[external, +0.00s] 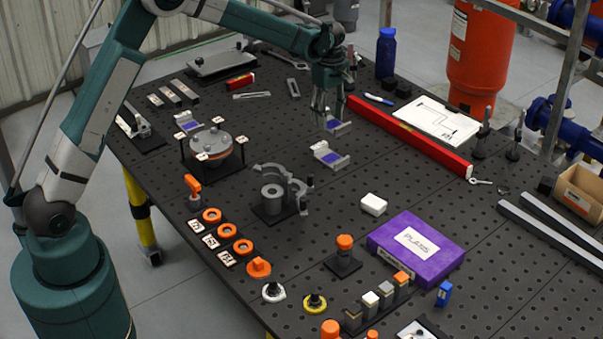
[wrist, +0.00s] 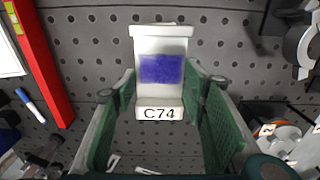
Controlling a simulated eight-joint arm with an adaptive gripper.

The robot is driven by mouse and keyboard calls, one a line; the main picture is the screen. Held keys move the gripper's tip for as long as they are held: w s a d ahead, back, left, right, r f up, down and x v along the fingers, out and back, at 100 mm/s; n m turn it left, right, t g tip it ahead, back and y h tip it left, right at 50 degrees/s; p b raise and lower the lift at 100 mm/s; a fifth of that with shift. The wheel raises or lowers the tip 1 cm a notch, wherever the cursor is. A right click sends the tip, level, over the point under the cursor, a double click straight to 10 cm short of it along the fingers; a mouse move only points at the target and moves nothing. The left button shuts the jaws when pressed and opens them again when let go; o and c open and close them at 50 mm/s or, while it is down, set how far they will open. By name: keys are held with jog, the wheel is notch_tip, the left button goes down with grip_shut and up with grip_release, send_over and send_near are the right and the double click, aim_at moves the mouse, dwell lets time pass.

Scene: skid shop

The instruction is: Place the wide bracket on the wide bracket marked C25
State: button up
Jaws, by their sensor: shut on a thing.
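My gripper (external: 326,112) points down over the far part of the bench. It is shut on a wide bracket (external: 340,127), pale grey with a purple patch. In the wrist view this bracket (wrist: 160,50) sits between the green fingers of my gripper (wrist: 160,95), and its label reads C74. A second, similar wide bracket (external: 329,155) lies on the bench just nearer the camera than my gripper. A third bracket with a purple patch (external: 187,122) lies at the left, behind the lidded pot. I cannot read the labels of these two, so I cannot tell which is C25.
The lidded pot on posts (external: 213,146) and a grey clamp fixture (external: 272,195) stand left and nearer. A long red bar (external: 410,138) and a clipboard (external: 432,118) lie to the right. The bench around the second bracket is mostly clear.

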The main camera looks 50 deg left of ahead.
aim_at(329, 123)
jog(key=shift+f, duration=2.7)
jog(key=shift+f+p, duration=0.45)
jog(key=shift+f, duration=1.4)
jog(key=shift+f+b, duration=0.6)
jog(key=o, duration=1.1)
jog(key=shift+r, duration=0.15)
